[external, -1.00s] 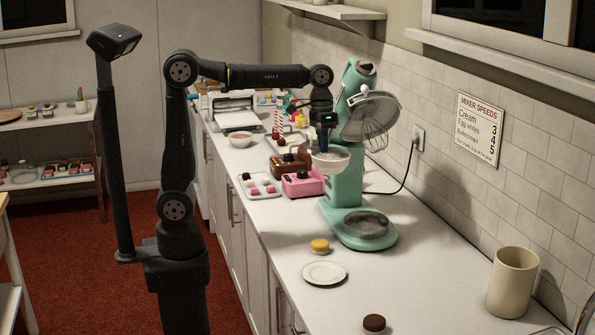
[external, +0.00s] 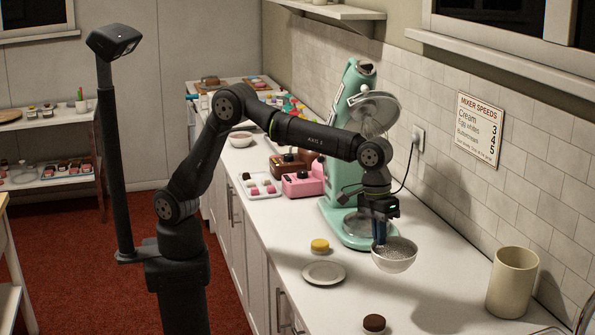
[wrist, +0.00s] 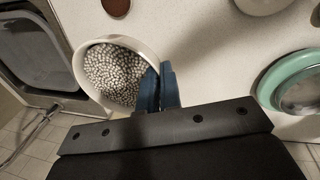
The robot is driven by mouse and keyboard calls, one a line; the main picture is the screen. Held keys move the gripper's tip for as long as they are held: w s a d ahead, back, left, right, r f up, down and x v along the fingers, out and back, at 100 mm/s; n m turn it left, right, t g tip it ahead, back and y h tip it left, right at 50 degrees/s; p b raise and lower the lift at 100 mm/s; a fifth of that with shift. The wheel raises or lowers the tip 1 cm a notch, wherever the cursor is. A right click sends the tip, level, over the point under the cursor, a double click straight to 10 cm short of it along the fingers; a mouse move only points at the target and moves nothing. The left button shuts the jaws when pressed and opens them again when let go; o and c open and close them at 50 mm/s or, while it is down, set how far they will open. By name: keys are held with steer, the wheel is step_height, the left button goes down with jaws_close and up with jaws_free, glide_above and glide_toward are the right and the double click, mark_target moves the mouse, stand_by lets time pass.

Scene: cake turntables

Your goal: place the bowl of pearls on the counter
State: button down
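The white bowl of pearls (external: 394,262) is at the end of my arm, in front of the mixer and right of the small plate. Its silvery pearls fill the bowl in the wrist view (wrist: 115,72). My gripper (external: 380,234) points down with its blue fingers at the bowl's rim. In the wrist view the fingers (wrist: 158,85) are close together on the rim, pinching it. The bowl is upright and low over the counter (external: 290,222); I cannot tell whether its base touches.
The mint mixer (external: 343,190) stands behind, its head tilted up. A small plate (external: 324,273), a yellow cake (external: 320,245) and a brown cake (external: 374,323) are nearby. A cream canister (external: 513,282) stands at right. Bare counter lies between bowl and canister.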

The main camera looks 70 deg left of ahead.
mark_target(384, 259)
steer(key=d, duration=0.2)
steer(key=s+d+f, duration=0.1)
steer(key=d, duration=0.1)
steer(key=d+f, duration=0.1)
steer(key=d, duration=0.1)
steer(key=shift+s+f, duration=0.1)
steer(key=shift+s, duration=0.3)
steer(key=shift+w+f+n, duration=0.15)
steer(key=shift+f+n, duration=0.1)
steer(key=shift+n, duration=0.05)
steer(key=w+a+f, duration=0.1)
steer(key=w+f, duration=0.1)
steer(key=w, duration=0.1)
steer(key=w+a+f, duration=0.1)
steer(key=w+f, duration=0.1)
steer(key=w, duration=0.2)
steer(key=w+f, duration=0.2)
steer(key=w, duration=0.1)
steer(key=shift+w+a+f, duration=0.35)
steer(key=shift+a, duration=0.05)
steer(key=shift+f, duration=1.95)
steer(key=shift+f, duration=0.1)
steer(key=c, duration=1.9)
jaws_free()
steer(key=shift+f, duration=0.1)
steer(key=shift+c, duration=0.2)
steer(key=o, duration=0.3)
